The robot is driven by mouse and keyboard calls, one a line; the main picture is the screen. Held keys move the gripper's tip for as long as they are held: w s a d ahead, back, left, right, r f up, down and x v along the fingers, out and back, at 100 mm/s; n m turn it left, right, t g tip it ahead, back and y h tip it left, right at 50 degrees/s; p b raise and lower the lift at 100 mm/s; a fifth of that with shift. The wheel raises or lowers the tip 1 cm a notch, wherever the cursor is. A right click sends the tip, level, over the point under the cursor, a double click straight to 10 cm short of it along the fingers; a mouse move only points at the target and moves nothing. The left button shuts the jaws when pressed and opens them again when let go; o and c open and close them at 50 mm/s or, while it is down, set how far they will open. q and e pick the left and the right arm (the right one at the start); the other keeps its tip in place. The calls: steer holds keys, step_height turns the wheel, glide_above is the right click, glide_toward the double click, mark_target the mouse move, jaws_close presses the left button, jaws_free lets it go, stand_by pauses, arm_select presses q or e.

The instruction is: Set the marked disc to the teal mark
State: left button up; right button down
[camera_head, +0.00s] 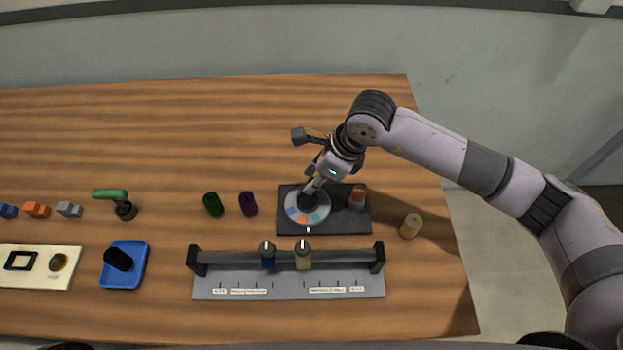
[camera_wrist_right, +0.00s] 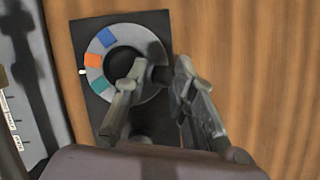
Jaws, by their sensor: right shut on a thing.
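The marked disc (camera_head: 290,203) is a grey ring with a black centre on a dark base plate (camera_head: 345,222). Blue, orange and teal marks sit on its near side in the head view. In the wrist view the disc (camera_wrist_right: 91,73) shows its blue (camera_wrist_right: 107,37), orange (camera_wrist_right: 93,60) and teal mark (camera_wrist_right: 99,84). A white pointer (camera_wrist_right: 82,71) on the plate stands between orange and teal. My right gripper (camera_head: 311,190) is over the disc, shut on its dark knob (camera_wrist_right: 158,75); the fingers partly hide the grip. My left gripper is not in view.
An orange-topped cylinder (camera_head: 357,195) stands at the plate's right, a tan roller (camera_head: 411,226) beyond it. A grey rail fixture (camera_head: 325,257) lies in front. Green (camera_head: 213,204) and purple (camera_head: 248,203) rollers stand left. The table behind is clear.

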steer(key=m+b, duration=0.1)
steer(key=d+m+t+b, duration=0.1)
steer(key=m, duration=0.1)
steer(key=m+t+h+b, duration=0.1)
steer(key=m, duration=0.1)
steer(key=shift+s+d, duration=0.4)
steer(key=shift+d+f, duration=0.1)
steer(key=c, duration=1.5)
jaws_free()
steer(key=shift+f, duration=0.1)
steer(key=shift+s, duration=0.1)
steer(key=shift+r, duration=0.2)
steer(key=v, duration=1.1)
steer(key=shift+r, duration=0.4)
steer(key=shift+s, duration=0.1)
